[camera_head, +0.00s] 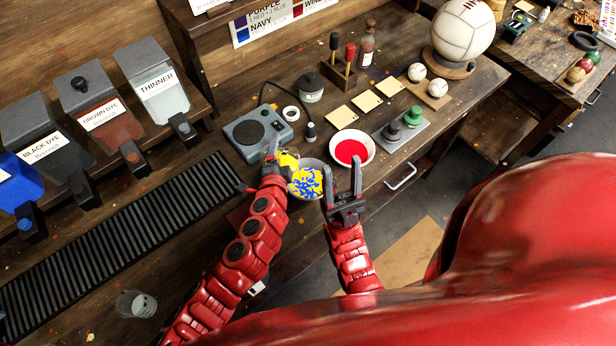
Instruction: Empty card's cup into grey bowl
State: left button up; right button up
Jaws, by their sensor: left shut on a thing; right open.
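My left gripper (275,156) is shut on a small cup (289,159) with yellow in it, at the left rim of a grey bowl. The cup looks tilted toward the bowl; the fingers hide part of it. The grey bowl (318,165) holds mixed yellow and blue bits. My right gripper (342,167) is open and empty, its fingers upright between the grey bowl and a white bowl of red (352,149). A colour card (280,20) on the back wall shows Purple and Navy recipes; its other text is partly cut off.
A scale-like device (257,134) stands left of the bowls. Several cream tiles (341,117), a grey tray with green and dark weights (402,131), and a large white ball (463,28) lie beyond. Dye dispensers (110,118) line the left. A clear cup (136,304) stands at lower left.

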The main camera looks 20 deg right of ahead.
pick_arm(q)
jog(key=shift+s+d+r+m+b, duration=0.15)
jog(key=shift+m+b, duration=0.15)
jog(key=shift+b, duration=0.25)
jog(key=shift+s+d+r+m+t+b, duration=0.3)
jog(key=shift+s+d+m+t+b, duration=0.15)
jog(key=shift+b, duration=0.45)
dwell(0.8)
jog(key=shift+d+r+m+t+b, duration=0.2)
jog(key=shift+r+m+t+b, duration=0.2)
jog(key=shift+m+b, duration=0.4)
dwell(1.0)
jog(key=shift+s+f+b, duration=0.1)
jog(key=shift+b, duration=0.7)
